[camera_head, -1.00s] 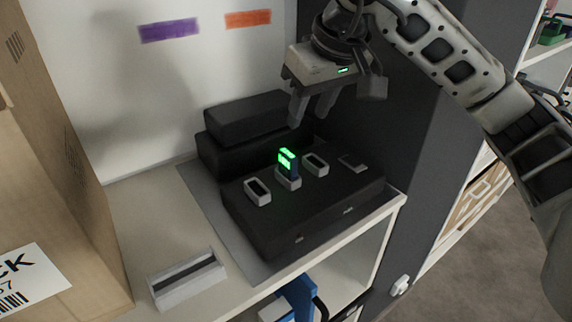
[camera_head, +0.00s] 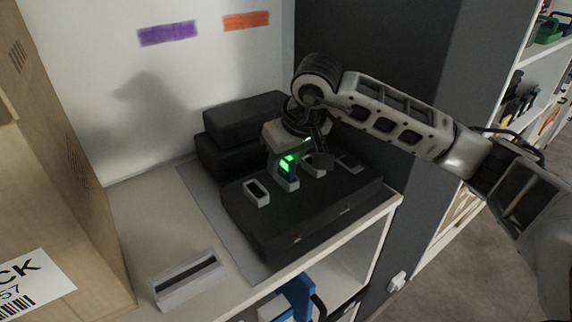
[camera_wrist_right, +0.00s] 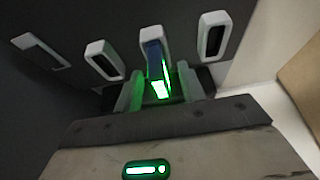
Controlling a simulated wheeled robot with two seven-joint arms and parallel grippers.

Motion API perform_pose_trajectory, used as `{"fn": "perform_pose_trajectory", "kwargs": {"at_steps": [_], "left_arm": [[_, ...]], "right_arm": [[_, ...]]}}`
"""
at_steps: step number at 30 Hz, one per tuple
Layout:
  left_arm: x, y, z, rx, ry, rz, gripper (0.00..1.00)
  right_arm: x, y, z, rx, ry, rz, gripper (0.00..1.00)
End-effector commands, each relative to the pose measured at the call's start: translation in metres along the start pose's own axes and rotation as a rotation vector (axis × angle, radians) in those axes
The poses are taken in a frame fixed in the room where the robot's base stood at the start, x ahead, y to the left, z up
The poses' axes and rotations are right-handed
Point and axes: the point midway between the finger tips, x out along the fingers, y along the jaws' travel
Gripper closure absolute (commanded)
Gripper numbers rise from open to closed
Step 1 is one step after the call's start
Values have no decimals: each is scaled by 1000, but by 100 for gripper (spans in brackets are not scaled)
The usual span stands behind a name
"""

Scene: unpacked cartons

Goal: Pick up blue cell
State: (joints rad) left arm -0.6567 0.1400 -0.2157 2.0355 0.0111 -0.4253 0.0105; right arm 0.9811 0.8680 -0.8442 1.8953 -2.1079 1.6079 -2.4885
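The blue cell (camera_head: 289,172), with a bright green glowing end, stands in a white-rimmed slot on the black charger box (camera_head: 325,215). My right gripper (camera_head: 284,168) has come down over the cell from above. In the right wrist view, the blue cell (camera_wrist_right: 154,58) sits between the two fingers of the right gripper (camera_wrist_right: 161,88), which are lit green. The fingers stand apart with a small gap on each side of the cell, so the gripper looks open around it. My left gripper is not in view.
An empty white-rimmed slot (camera_head: 256,192) lies left of the cell, and others lie to the right, partly behind my gripper. Black boxes (camera_head: 243,118) are stacked behind. A grey slotted holder (camera_head: 188,281) sits on the shelf near a cardboard box (camera_head: 62,170).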

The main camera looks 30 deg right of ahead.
Motion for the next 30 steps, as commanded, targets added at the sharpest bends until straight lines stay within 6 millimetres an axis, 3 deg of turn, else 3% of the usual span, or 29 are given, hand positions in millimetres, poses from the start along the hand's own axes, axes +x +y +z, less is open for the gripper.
{"fn": "perform_pose_trajectory", "kwargs": {"at_steps": [5,9,10,23,30], "left_arm": [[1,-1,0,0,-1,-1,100],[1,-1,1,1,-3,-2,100],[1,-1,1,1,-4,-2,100],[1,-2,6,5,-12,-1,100],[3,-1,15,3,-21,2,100]], "right_arm": [[0,0,0,0,0,0,60],[0,0,0,0,0,-1,96],[0,0,0,0,0,-1,100],[-4,0,-2,1,2,-1,100],[-34,-3,-13,-1,8,-2,100]]}}
